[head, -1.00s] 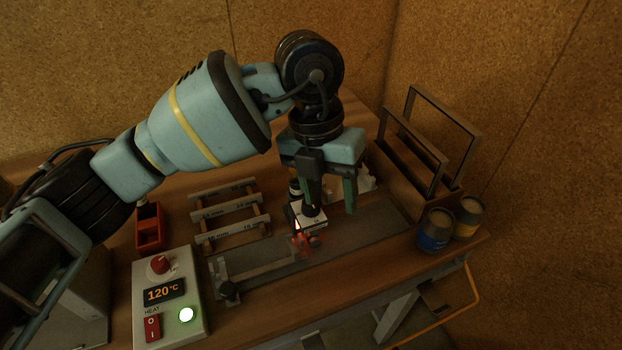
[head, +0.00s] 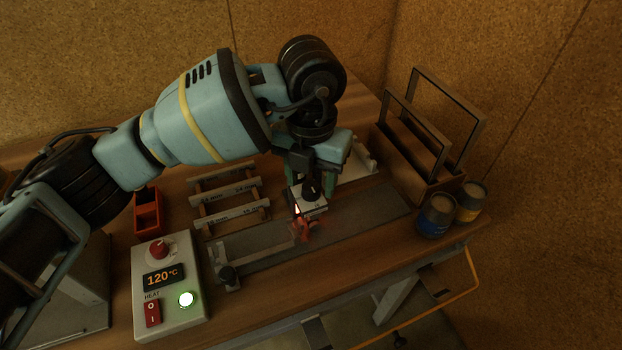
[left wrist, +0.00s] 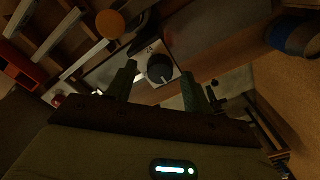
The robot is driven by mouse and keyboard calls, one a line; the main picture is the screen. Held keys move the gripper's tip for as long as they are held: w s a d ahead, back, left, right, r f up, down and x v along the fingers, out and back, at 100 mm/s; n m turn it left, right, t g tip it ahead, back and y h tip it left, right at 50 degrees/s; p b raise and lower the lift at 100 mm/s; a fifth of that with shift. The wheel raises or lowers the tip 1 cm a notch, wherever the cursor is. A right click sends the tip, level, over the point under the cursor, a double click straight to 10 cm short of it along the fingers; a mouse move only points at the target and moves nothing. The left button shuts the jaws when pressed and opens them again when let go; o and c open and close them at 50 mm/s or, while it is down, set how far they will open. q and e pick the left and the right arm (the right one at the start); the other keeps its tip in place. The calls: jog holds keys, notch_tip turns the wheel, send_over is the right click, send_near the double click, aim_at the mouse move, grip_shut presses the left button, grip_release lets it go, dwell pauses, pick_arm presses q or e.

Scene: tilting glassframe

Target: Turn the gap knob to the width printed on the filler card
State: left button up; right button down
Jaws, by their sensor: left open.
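The gap knob (head: 312,189) is black and round on a pale square plate (head: 311,206), above the grey bed of the bench. My left gripper (head: 311,176) is open, with green fingers, just behind the knob in the head view. In the left wrist view its fingertips (left wrist: 160,82) lie either side of the knob's near edge; I cannot tell whether they touch it. I cannot make out a filler card. My right gripper is out of view.
A heater box (head: 168,288) with a red dial, "120°C" display and lit green lamp stands front left. A rack of mm-marked strips (head: 231,188) and a red bin (head: 147,212) lie behind it. Framed panes (head: 443,120) and two cans (head: 436,215) stand right. A red glow shows beside the knob.

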pick_arm(q)
jog(key=shift+f, duration=0.45)
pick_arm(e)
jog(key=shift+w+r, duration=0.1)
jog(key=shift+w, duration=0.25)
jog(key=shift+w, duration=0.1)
pick_arm(q)
jog(key=c, duration=1)
jog(key=shift+o, duration=0.2)
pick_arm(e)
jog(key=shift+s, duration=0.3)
